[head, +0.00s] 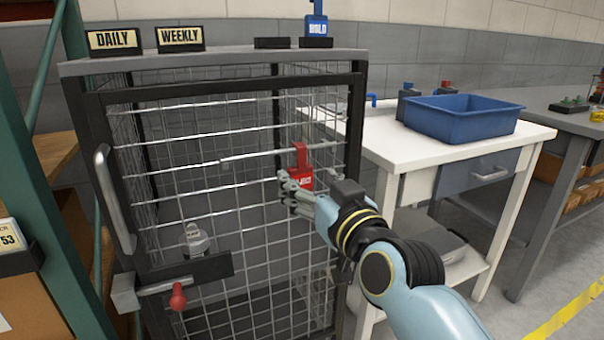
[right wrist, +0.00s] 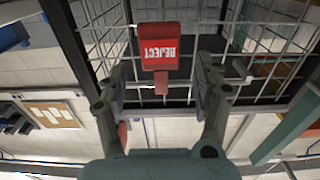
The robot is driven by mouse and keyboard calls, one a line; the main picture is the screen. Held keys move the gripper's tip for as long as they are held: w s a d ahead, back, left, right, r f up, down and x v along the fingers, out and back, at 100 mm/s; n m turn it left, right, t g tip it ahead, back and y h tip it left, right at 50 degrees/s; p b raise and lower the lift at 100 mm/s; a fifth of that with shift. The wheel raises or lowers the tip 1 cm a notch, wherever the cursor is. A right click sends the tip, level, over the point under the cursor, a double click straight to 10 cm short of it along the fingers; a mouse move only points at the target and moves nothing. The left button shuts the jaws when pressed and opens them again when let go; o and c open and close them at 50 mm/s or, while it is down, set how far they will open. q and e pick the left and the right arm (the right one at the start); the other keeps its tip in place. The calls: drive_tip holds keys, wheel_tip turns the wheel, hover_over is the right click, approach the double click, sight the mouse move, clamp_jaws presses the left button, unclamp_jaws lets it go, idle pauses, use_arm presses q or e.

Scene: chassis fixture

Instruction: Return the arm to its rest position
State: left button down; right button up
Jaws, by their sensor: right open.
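My right arm reaches in from the lower right of the head view. Its gripper (head: 287,192) is open in front of the mesh cage door (head: 225,160). A red piece with white lettering (head: 302,158) is at the mesh, right behind the fingers. In the right wrist view this red piece (right wrist: 160,48) reads REJECT upside down and lies between the spread fingers, with a gap on both sides. I cannot tell how it is fixed to the cage. My left gripper is not in view.
The cage has a grey handle (head: 115,198) and a latch with a red knob (head: 178,297). DAILY (head: 113,40) and WEEKLY (head: 180,37) signs and a blue piece (head: 317,25) stand on its top. A white table (head: 400,160) with a blue bin (head: 462,125) stands to the right.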

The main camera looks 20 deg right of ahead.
drive_tip(key=s+d+f+n+g, duration=0.1)
drive_tip(key=s+f+g, duration=0.35)
drive_tip(key=f, duration=0.75)
drive_tip(key=s+d+f+g, duration=0.1)
drive_tip(key=s+f, duration=0.6)
drive_tip(key=f, duration=0.5)
drive_tip(key=s+d+f+n+g, duration=0.1)
drive_tip(key=s+f+g, duration=0.35)
drive_tip(key=f, duration=0.85)
drive_tip(key=s+d+f+g, duration=0.2)
drive_tip(key=s+f, duration=0.4)
drive_tip(key=s, duration=0.6)
drive_tip(key=s+d+f+m+g+h, duration=0.1)
drive_tip(key=s+d+f+g, duration=0.2)
drive_tip(key=s, duration=0.9)
drive_tip(key=s+d+f+m+g, duration=0.1)
drive_tip(key=s+d+f+g, duration=0.1)
drive_tip(key=s+f, duration=0.7)
drive_tip(key=s+d, duration=0.1)
drive_tip(key=s, duration=0.2)
drive_tip(key=shift+s, duration=0.2)
